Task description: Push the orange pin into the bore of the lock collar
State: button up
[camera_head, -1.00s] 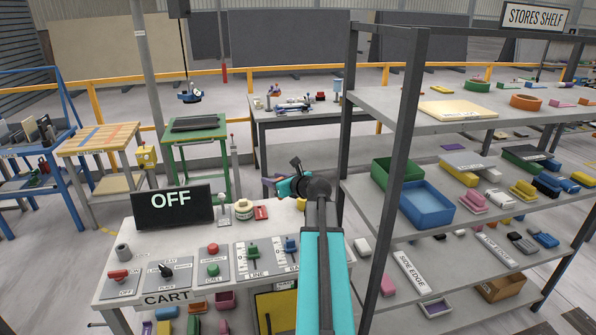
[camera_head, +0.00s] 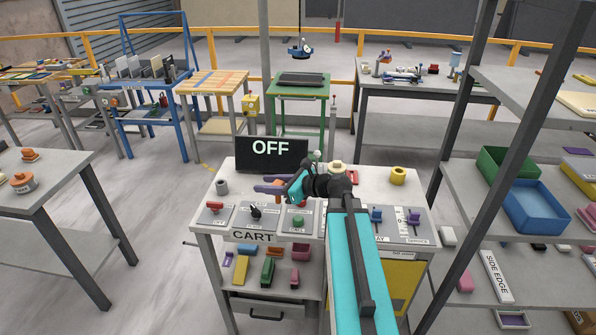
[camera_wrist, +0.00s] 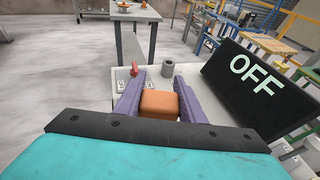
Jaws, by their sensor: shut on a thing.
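My gripper (camera_wrist: 157,88) has purple fingers, which are shut on an orange piece (camera_wrist: 158,104), a blocky end of what looks like the orange pin. The rest of that piece is hidden. In the head view my gripper (camera_head: 268,186) is above the cart top, in front of the OFF screen. A grey hollow cylinder (camera_head: 222,187) stands upright at the cart's back left corner and also shows just beyond the fingers in the wrist view (camera_wrist: 168,69). I cannot tell whether it is the lock collar. The held piece is apart from it.
The cart (camera_head: 212,212) carries control panels, the OFF screen (camera_head: 272,154) and a yellow ring (camera_head: 398,175). A grey table (camera_head: 60,168) at left holds two orange-topped pieces (camera_head: 23,181). The stores shelf (camera_head: 493,180) stands at right. Open floor lies between left table and cart.

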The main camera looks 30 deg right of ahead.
jog(key=s+a+f+n+g+y+b, duration=0.1)
jog(key=a+n, duration=0.1)
jog(key=a, duration=0.4)
jog(key=s+a+f+n+g+y+b, duration=0.1)
jog(key=s+a+f+g+y, duration=0.1)
jog(key=a, duration=0.4)
jog(key=shift+n+g+y, duration=0.4)
jog(key=shift+n, duration=0.2)
jog(key=shift+s+a+f+b, duration=0.15)
jog(key=shift+a+f+b, duration=0.45)
jog(key=shift+f+b, duration=0.75)
jog(key=shift+s+a+f+b, duration=0.1)
jog(key=shift+a+f+b, duration=0.45)
jog(key=shift+f+b, duration=0.75)
jog(key=shift+s+a+f+b, duration=0.15)
jog(key=shift+a+f+b, duration=0.45)
jog(key=shift+f+b, duration=0.75)
